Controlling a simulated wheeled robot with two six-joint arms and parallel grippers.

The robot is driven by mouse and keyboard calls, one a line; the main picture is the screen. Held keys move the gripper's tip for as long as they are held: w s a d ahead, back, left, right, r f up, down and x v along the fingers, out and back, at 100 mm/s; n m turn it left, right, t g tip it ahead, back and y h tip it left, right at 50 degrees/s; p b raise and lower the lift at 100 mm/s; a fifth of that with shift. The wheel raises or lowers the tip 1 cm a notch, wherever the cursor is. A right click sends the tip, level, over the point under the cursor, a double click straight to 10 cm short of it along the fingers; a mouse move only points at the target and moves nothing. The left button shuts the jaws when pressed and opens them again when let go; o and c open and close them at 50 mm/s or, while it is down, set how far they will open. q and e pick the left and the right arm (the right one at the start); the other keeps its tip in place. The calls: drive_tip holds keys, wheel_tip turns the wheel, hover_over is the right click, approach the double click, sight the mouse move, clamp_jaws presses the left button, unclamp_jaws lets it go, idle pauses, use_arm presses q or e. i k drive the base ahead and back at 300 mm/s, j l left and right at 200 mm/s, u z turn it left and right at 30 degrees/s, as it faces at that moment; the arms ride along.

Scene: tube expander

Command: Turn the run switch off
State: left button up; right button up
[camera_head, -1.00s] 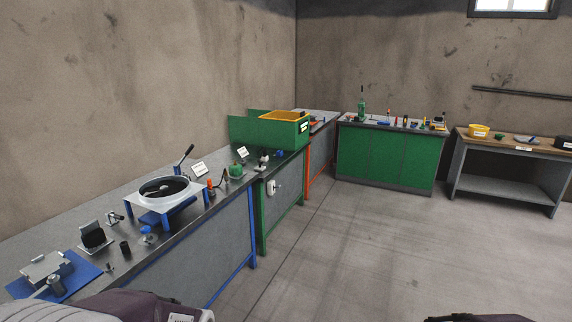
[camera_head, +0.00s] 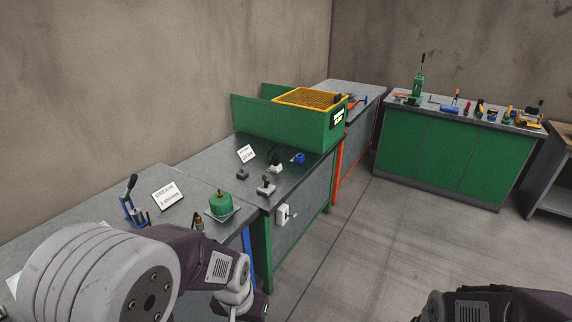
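A small white box with a lever (camera_head: 283,213), which may be the run switch, is mounted on the front side of the green-legged bench (camera_head: 262,248). Its setting is too small to read. Several small grey and white fittings (camera_head: 266,186) and a blue piece (camera_head: 299,158) stand on that bench top. My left arm fills the lower left, its visible end low in the picture, in front of and below the white box. Neither gripper's fingers show. Only part of my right arm shows at the bottom right.
A green machine with an orange grate top (camera_head: 290,125) stands at the bench's far end. A green pot (camera_head: 221,203), a sign (camera_head: 167,195) and a blue lever tool (camera_head: 133,205) sit nearer. A green cabinet (camera_head: 440,150) stands behind. The floor (camera_head: 365,260) is clear.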

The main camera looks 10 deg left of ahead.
sight(266, 181)
drive_tip(key=i+u, duration=0.25)
drive_tip(key=i, duration=0.15)
drive_tip(key=i+l+u, duration=0.2)
drive_tip(key=i, duration=0.2)
drive_tip(key=i+l+u, duration=0.25)
drive_tip(key=i+j, duration=0.05)
drive_tip(key=i, duration=0.05)
